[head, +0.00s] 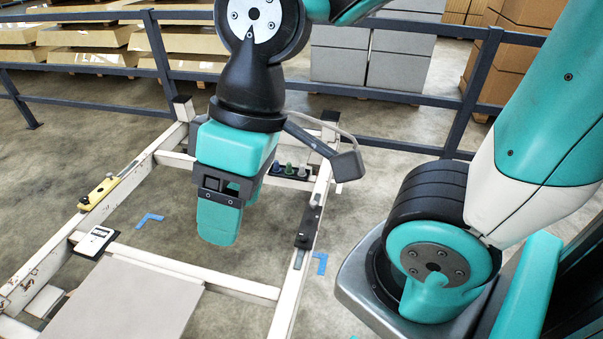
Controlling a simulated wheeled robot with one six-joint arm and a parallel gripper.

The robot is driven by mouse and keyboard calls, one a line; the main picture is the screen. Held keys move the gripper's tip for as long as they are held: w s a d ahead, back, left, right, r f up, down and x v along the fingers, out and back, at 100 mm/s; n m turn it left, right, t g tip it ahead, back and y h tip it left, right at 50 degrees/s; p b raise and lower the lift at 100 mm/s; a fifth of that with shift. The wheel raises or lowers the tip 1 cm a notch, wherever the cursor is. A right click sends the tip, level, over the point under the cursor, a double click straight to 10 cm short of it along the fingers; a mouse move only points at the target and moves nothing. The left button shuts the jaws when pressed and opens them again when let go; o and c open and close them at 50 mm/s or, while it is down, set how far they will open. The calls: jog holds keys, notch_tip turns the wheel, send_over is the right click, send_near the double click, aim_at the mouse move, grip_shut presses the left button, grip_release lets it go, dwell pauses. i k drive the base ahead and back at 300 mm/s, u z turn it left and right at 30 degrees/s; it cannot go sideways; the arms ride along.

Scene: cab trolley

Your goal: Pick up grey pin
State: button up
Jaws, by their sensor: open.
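A small row of pins stands in a dark holder on the far right part of the trolley frame, just right of my gripper. A pale grey pin (303,171) is at the right end, beside a green pin (289,169) and a dark bluish pin (277,167). They are small, and their lower parts are hard to make out. My gripper (232,210) has teal fingers pointing down. It is open and appears empty, hanging over the trolley to the left of the pins and apart from them. The near finger hides much of the far one.
The white trolley frame (195,270) has open floor between its bars. A yellow device (101,192) and a white meter (95,241) sit on its left side, a dark latch (306,228) on its right rail. A grey panel (135,302) lies in front. A railing (400,97) runs behind.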

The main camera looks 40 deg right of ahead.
aim_at(302, 173)
jog(key=z, duration=0.05)
jog(key=k, duration=0.55)
jog(key=z, duration=0.65)
jog(key=i, duration=0.4)
jog(key=z, duration=1)
jog(key=i, duration=1.3)
jog(key=u, duration=0.65)
jog(key=i, duration=0.65)
jog(key=u, duration=0.55)
